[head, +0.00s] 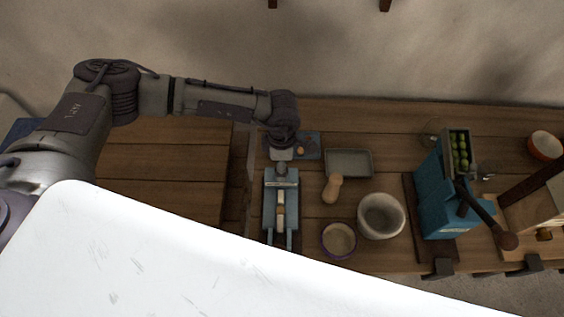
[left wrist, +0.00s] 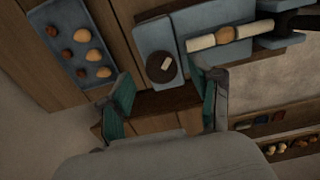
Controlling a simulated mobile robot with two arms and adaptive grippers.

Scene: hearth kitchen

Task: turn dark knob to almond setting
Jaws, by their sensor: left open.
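The dark knob (left wrist: 161,68) is round, with a pale mark on its top, and sits on a blue-grey block (left wrist: 155,38) of the device in the left wrist view. My left gripper (left wrist: 163,84) is open there, with its teal-padded fingers apart. The knob shows just beyond the gap between the fingertips, and I see no contact. In the head view the gripper (head: 281,166) is over the far end of the blue device (head: 268,203) and hides the knob. A pale roller with a tan band (left wrist: 228,34) lies along the device. I cannot read any setting marks.
A small blue tray (left wrist: 63,20) of nuts lies beside the device. A grey tray (head: 348,163), a wooden pestle (head: 332,188), a stone bowl (head: 381,216) and a small dish (head: 339,239) stand to the right. Further right is a blue press (head: 433,197) with a lever.

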